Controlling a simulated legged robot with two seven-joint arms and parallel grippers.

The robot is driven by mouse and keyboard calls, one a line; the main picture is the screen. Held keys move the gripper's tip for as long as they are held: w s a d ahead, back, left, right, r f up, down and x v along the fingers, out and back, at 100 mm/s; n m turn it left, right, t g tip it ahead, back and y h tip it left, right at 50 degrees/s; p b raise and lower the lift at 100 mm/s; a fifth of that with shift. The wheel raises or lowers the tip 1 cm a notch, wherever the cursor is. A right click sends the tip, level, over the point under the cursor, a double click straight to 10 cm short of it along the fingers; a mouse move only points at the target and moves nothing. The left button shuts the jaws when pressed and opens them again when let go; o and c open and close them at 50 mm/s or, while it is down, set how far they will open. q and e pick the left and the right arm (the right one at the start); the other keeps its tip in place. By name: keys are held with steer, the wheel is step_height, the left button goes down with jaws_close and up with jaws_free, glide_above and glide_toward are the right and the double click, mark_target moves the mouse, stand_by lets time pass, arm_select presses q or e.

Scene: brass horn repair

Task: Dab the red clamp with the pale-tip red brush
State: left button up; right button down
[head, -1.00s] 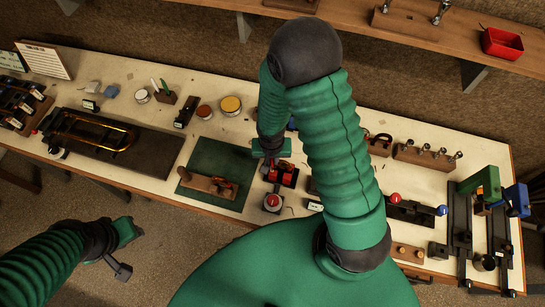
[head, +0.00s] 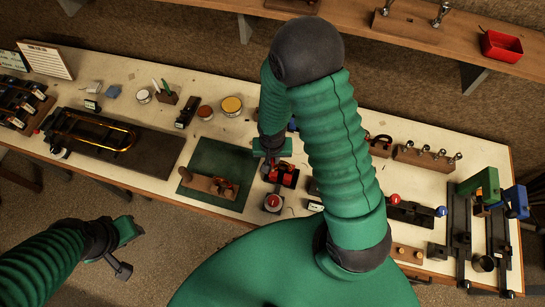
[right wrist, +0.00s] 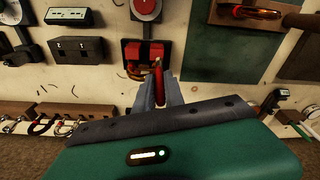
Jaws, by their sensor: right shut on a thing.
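The red clamp (head: 285,174) sits on the bench right of the green mat. My right gripper (right wrist: 160,92) is shut on the red brush (right wrist: 158,76), whose red end overlaps the front of the clamp in that view. I cannot make out its pale tip or tell whether it touches. In the head view my right gripper (head: 270,160) is at the clamp's left side. My left gripper (head: 122,252) is off the bench's front edge, its jaws unclear.
The green mat (head: 224,158) carries a wooden block with a brass part. A dark tray with a brass slide (head: 160,152) lies at left. Round tins (head: 231,104) stand behind the mat. Green and blue stands (head: 484,186) are at far right. A shelf (head: 350,20) overhangs the back.

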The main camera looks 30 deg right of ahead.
step_height(320, 180, up, 6)
steer(key=p, duration=0.4)
steer(key=shift+f, duration=0.1)
stand_by(0.4)
